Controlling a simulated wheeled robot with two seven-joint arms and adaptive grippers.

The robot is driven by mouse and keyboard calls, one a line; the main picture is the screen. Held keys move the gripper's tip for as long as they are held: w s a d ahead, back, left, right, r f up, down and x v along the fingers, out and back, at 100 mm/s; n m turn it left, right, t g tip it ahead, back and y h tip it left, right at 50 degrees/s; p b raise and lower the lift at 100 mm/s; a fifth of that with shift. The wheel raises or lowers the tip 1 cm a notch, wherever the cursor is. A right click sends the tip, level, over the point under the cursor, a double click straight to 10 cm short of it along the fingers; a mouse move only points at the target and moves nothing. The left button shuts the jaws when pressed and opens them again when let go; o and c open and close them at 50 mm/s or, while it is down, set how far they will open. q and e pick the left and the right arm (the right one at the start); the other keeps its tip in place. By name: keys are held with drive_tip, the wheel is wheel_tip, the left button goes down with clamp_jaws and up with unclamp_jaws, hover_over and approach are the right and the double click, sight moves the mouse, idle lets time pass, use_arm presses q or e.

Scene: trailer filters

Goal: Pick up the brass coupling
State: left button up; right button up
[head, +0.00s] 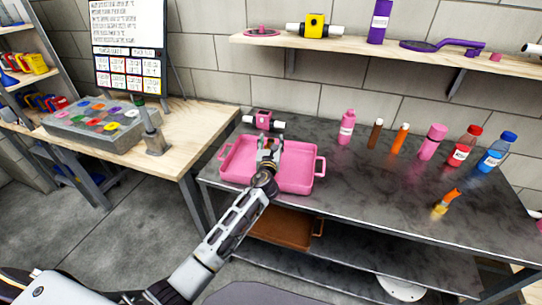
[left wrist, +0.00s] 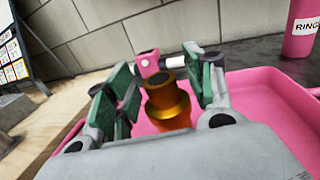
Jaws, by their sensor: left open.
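The brass coupling (left wrist: 167,100) is a gold-coloured stepped cylinder with an orange lower part, seen in the left wrist view. It stands between the green-padded fingers of my left gripper (left wrist: 163,72), with visible gaps on both sides. My left gripper is open, and it shows over the pink tray (head: 303,172) in the head view (head: 268,150). There the gripper mostly hides what is between its fingers. Another brass-coloured piece with an orange top (head: 445,203) lies on the dark table at the right. My right gripper is not in view.
A pink block with white pipe ends (head: 263,119) stands behind the tray. Bottles and tubes, including a pink bottle (head: 347,127) and a blue-capped bottle (head: 497,152), line the table's back. A shelf (head: 390,57) hangs above. The table's front middle is clear.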

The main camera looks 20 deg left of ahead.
use_arm(q)
clamp_jaws()
drive_tip(key=shift+r, duration=0.1)
drive_tip(key=shift+r, duration=0.35)
wheel_tip(320, 180, up, 8)
drive_tip(key=shift+f+p, duration=0.1)
drive_tip(key=shift+p, duration=1.15)
drive_tip(key=shift+r, duration=0.7)
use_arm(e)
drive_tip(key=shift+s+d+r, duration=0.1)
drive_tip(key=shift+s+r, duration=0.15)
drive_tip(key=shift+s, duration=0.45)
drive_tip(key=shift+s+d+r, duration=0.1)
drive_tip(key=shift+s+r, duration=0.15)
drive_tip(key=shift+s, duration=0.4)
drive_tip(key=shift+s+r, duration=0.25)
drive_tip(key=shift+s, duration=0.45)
